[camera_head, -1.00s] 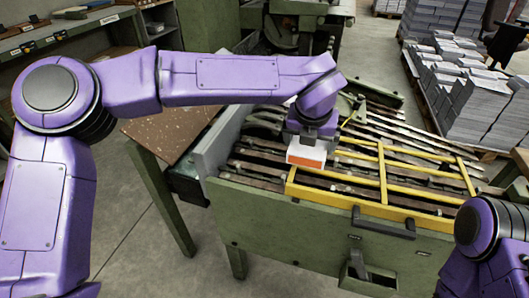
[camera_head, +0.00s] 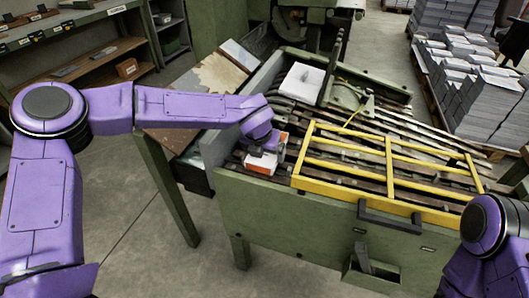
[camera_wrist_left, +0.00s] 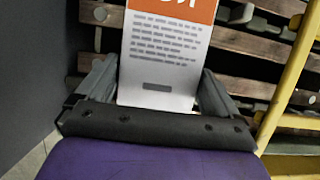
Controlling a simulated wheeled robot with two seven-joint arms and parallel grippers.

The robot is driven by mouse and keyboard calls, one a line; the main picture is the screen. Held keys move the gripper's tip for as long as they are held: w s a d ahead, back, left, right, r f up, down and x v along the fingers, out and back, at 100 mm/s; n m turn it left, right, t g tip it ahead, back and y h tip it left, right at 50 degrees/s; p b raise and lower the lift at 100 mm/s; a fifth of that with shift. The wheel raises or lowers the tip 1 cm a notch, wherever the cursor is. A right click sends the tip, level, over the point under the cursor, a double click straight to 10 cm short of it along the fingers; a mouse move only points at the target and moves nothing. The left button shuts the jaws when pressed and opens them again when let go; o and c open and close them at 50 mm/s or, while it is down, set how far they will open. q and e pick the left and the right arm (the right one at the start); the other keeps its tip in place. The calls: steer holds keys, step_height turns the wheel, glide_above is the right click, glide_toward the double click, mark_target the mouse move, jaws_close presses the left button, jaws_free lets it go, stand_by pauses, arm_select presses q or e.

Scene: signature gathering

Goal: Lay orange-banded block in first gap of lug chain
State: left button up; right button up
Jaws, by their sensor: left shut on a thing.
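The orange-banded block (camera_head: 260,166) is white with an orange band and sits at the left end of the lug chain (camera_head: 400,132), left of the yellow frame. My left gripper (camera_head: 264,152) is over it, shut on it. In the left wrist view the block (camera_wrist_left: 168,55) lies between the two fingers, its printed face and orange band showing, with dark slats of the chain beyond it. I cannot tell whether the block touches the slats. My right arm shows at the lower right, but its gripper is out of view.
A yellow guard frame (camera_head: 345,150) lies over the chain's middle and right. A white stack (camera_head: 301,82) lies on the chain's far left part. A grey side plate (camera_head: 222,142) borders the chain on the left. Paper stacks (camera_head: 480,100) stand on pallets at the right.

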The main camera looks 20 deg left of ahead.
arm_select(q)
steer(key=shift+s, duration=0.1)
steer(key=o, duration=0.8)
steer(key=shift+o, duration=0.2)
steer(key=p+v, duration=0.1)
steer(key=v, duration=1.1)
steer(key=shift+d, duration=0.1)
